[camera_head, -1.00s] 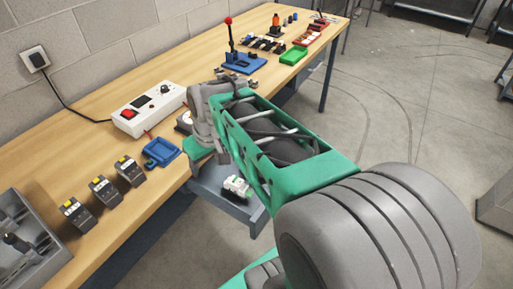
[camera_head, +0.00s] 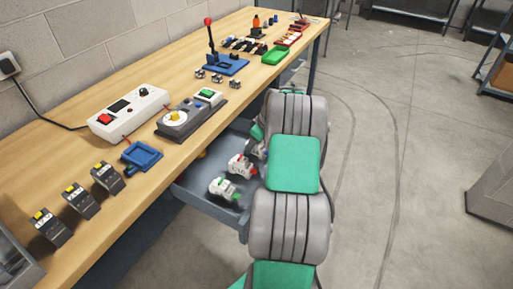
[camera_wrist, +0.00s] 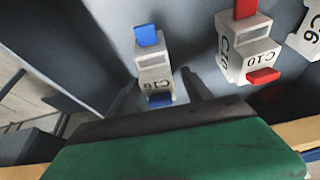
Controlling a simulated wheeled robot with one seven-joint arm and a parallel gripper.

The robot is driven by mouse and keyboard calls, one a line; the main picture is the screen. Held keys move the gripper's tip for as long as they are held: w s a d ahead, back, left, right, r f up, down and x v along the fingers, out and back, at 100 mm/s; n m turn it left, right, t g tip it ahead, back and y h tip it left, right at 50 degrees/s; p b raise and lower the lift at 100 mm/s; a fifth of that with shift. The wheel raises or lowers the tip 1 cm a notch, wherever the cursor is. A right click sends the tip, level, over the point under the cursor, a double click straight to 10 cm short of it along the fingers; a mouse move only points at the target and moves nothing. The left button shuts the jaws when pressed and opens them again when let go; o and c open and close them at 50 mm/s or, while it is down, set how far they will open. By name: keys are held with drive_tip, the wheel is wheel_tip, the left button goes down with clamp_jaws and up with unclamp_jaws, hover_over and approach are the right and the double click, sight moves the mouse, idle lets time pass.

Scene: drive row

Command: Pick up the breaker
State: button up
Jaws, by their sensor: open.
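In the wrist view a white breaker with blue ends, marked C16 (camera_wrist: 153,72), stands in the drawer (camera_head: 198,190). My gripper (camera_wrist: 160,92) is open, with its dark fingers on either side of this breaker; I cannot tell whether they touch it. A white breaker with red ends, marked C10 (camera_wrist: 245,50), is to its right, and it also shows in the head view (camera_head: 240,166). A third white breaker (camera_wrist: 308,38) is cut off at the right edge. In the head view a breaker with green ends (camera_head: 224,188) lies nearer. My arm hides the blue-ended one there.
The drawer is open below the wooden bench (camera_head: 75,140). On the bench are a white power box (camera_head: 130,112), a grey station (camera_head: 190,115), a blue tray (camera_head: 142,156), several dark yellow-topped blocks (camera_head: 80,200) and a blue lever stand (camera_head: 224,64).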

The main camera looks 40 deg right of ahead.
drive_tip(key=shift+c, duration=0.5)
clamp_jaws()
drive_tip(key=shift+w, duration=0.1)
